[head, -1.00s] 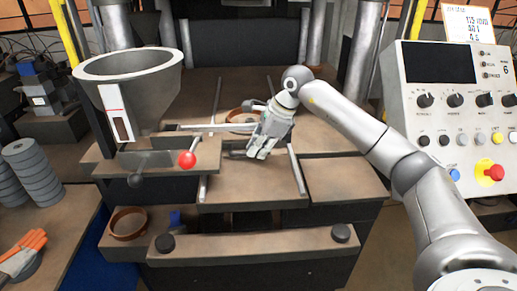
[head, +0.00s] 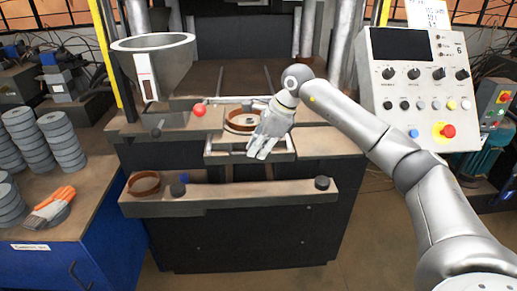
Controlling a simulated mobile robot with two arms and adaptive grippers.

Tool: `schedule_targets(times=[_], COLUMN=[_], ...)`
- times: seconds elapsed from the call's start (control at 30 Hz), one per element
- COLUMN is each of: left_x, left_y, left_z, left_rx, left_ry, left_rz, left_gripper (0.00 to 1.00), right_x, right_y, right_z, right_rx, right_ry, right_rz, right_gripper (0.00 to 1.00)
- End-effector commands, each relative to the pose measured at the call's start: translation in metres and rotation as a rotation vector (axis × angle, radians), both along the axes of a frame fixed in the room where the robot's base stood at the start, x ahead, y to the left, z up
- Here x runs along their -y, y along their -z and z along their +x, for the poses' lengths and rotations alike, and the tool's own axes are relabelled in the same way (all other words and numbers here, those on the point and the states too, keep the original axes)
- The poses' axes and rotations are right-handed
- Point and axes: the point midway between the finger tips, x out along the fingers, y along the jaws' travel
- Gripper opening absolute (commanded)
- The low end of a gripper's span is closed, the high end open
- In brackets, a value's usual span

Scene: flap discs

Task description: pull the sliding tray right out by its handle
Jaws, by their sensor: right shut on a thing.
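The sliding tray (head: 222,155) juts toward me at the front of the press table, between two side shelves. A brown ring mould (head: 243,121) sits on it. My right gripper (head: 262,153) is shut at the tray's front edge, right of centre and in front of the ring. It appears to hold the tray's handle, which the fingers hide. My left gripper is out of view.
A grey hopper (head: 165,65) and a red ball knob (head: 199,110) stand left of the tray. A lower front ledge (head: 245,193) bears black knobs and another brown ring (head: 145,183). The control panel (head: 420,90) is at right; stacked discs (head: 60,140) are left.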

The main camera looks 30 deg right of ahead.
Motion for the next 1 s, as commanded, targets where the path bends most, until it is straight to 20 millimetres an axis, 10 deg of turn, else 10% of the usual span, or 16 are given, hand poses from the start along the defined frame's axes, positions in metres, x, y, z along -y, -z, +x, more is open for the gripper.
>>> schedule_targets(times=[0.37, 0.57, 1.0], left_x=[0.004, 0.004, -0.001], left_y=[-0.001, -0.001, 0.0], left_z=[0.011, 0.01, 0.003], left_rx=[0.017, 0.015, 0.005], left_ry=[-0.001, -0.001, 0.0], left_rz=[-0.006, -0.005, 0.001], left_gripper=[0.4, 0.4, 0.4], right_x=[-0.001, -0.001, 0.003], right_y=[0.0, 0.0, -0.012], right_z=[-0.001, 0.0, -0.003], right_rx=[-0.002, -0.001, 0.003], right_ry=[-0.001, -0.001, 0.0], right_rz=[0.003, 0.002, 0.003], right_gripper=[0.0, 0.34, 0.34])
